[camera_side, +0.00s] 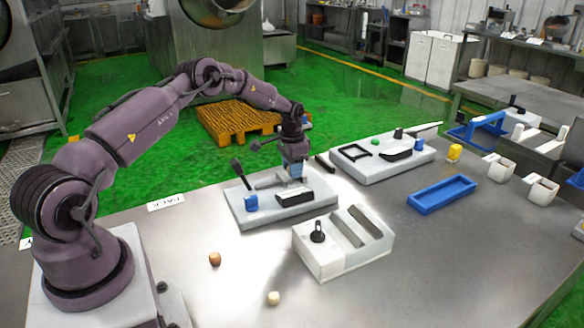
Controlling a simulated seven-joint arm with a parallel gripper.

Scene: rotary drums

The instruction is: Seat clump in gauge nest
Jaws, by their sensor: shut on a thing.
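My gripper (294,178) points down over the light grey fixture plate (240,213) in the middle of the table. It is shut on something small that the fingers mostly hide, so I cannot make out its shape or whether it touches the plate. A black block (295,197) on the plate is just below and in front of the fingers. A blue block (251,203), a black-knobbed lever (238,168) and a grey bar (268,182) are to the left. A brown lump (214,259) and a cream lump (273,298) lie loose near the front. I cannot tell which part is the gauge nest.
A white slotted block (343,244) with a black knob stands in front of the plate. A second fixture plate (383,165), an empty blue tray (441,194), a yellow piece (455,152) and white cups (502,169) are to the right. The front right table is clear.

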